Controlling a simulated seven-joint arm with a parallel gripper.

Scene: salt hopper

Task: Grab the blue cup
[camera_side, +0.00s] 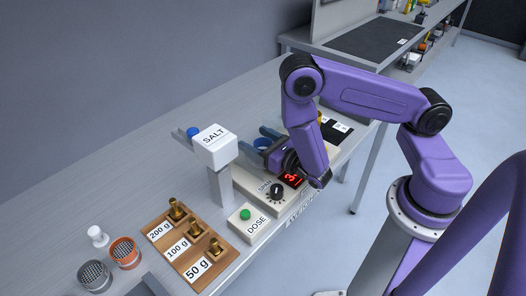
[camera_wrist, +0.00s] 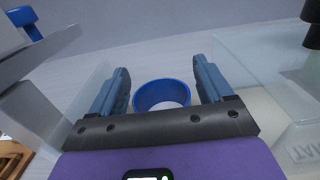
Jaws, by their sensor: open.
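The blue cup (camera_wrist: 162,88) is round and shows its open top in the wrist view, with something pale inside its rim. It lies between the two blue-grey fingers of my gripper (camera_wrist: 160,72), with a visible gap on each side. In the side view the cup (camera_side: 262,143) shows only in part, between the fingers of my gripper (camera_side: 256,141) and beside the hopper. The gripper is open. The cup's lower part is hidden by the gripper body and fingers.
The white SALT hopper (camera_side: 214,147) stands on a post close to the left of my gripper. The scale with a red display (camera_side: 290,179), the DOSE button box (camera_side: 248,226) and a wooden board of brass weights (camera_side: 188,248) are in front. Clear panels (camera_wrist: 255,75) flank the gripper.

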